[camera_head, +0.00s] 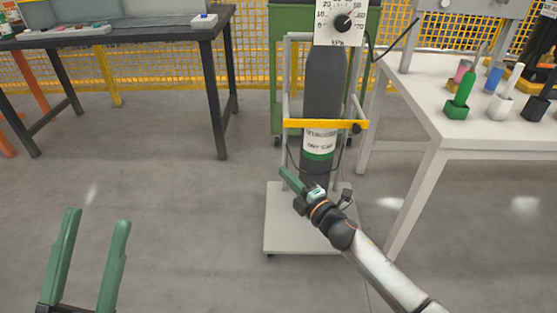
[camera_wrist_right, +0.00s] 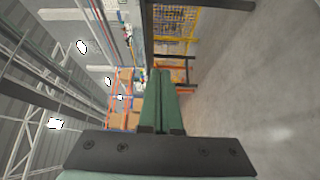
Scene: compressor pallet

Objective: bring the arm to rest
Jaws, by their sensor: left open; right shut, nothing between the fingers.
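My left gripper (camera_head: 90,260) is at the lower left of the head view, its two green fingers apart and nothing between them. My right arm comes in from the lower right of the head view. My right gripper (camera_head: 290,178) is in front of the gas cylinder cart, with its green fingers together and pointing up and left. In the right wrist view the green fingers (camera_wrist_right: 160,95) lie side by side, shut and empty. I cannot tell from the head view whether the right gripper touches the cart.
A dark gas cylinder (camera_head: 322,90) stands on a pale cart (camera_head: 285,225) behind a yellow bar (camera_head: 325,124). A white table (camera_head: 480,143) with tools is at right. A dark table (camera_head: 130,34) is at left. The grey floor (camera_head: 170,210) between is clear.

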